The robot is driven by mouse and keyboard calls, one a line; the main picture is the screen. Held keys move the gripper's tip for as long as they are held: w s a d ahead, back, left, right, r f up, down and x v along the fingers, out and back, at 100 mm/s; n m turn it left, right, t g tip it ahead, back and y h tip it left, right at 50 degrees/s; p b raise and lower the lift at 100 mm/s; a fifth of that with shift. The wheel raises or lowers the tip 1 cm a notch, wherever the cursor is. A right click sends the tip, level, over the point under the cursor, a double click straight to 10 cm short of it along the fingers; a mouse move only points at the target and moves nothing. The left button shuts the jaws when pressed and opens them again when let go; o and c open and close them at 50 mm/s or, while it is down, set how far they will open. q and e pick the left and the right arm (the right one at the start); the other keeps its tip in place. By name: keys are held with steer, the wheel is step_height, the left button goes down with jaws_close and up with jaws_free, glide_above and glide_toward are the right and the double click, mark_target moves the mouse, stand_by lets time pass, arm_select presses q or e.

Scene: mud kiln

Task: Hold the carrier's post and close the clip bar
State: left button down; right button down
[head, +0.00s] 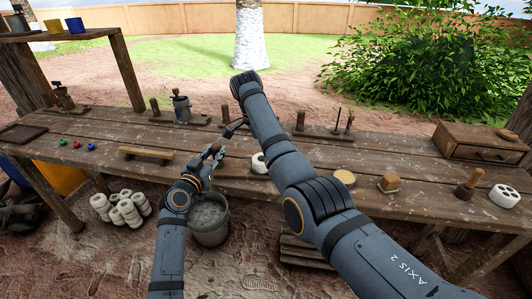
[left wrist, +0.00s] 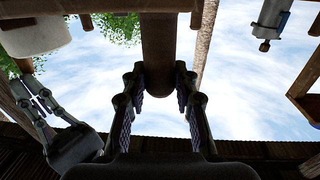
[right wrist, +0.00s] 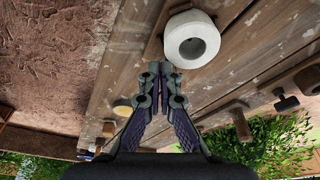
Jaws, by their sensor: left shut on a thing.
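A brown wooden post (left wrist: 158,60) stands between the fingers of my left gripper (left wrist: 160,82), which is shut on it. In the head view my left gripper (head: 216,153) is at the bench's front edge, and the held post cannot be told apart there. My right gripper (right wrist: 162,78) is shut, its fingertips together with nothing seen between them, above the bench beside a white ring-shaped piece (right wrist: 192,40). In the head view it is mostly behind my right arm. The clip bar is not clearly visible, and the rest of the carrier cannot be made out.
The long wooden bench (head: 325,160) bears a wooden drawer box (head: 480,143), a white holed piece (head: 504,196) and several small wooden tools. A grey bucket (head: 209,220) and several white rolls (head: 120,209) stand below. My right arm crosses over the bench's middle.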

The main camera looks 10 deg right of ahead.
steer(key=shift+w, duration=0.45)
stand_by(0.5)
steer(key=shift+a, duration=0.1)
steer(key=shift+a, duration=0.35)
step_height(320, 180, up, 6)
stand_by(0.6)
